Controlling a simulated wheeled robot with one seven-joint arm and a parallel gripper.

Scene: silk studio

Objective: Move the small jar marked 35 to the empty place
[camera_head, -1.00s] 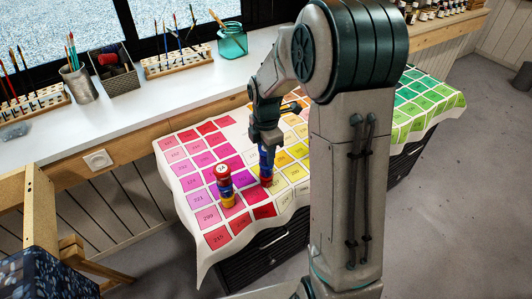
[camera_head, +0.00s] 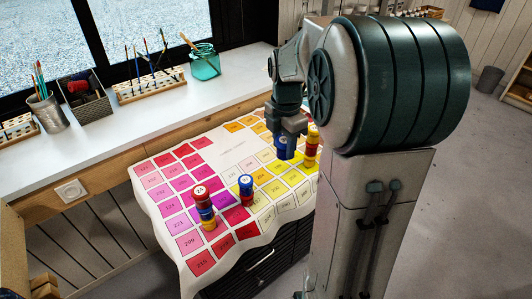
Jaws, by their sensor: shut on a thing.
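My gripper (camera_head: 289,128) points down over the colour-chart cloth and is shut on a blue jar (camera_head: 286,149), held above the cloth. The number on this jar cannot be read. Farther left is a stack of coloured jars (camera_head: 207,208) with a white, numbered top. Just right of the held jar is a stack of red and yellow jars (camera_head: 311,147). I cannot tell which place is the empty one.
The cloth (camera_head: 232,148) covers a dark-drawered unit. Behind it, a white sill (camera_head: 100,140) carries brush racks, a metal cup, a basket and a teal glass jar (camera_head: 205,63). The cloth's left part and back are mostly clear.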

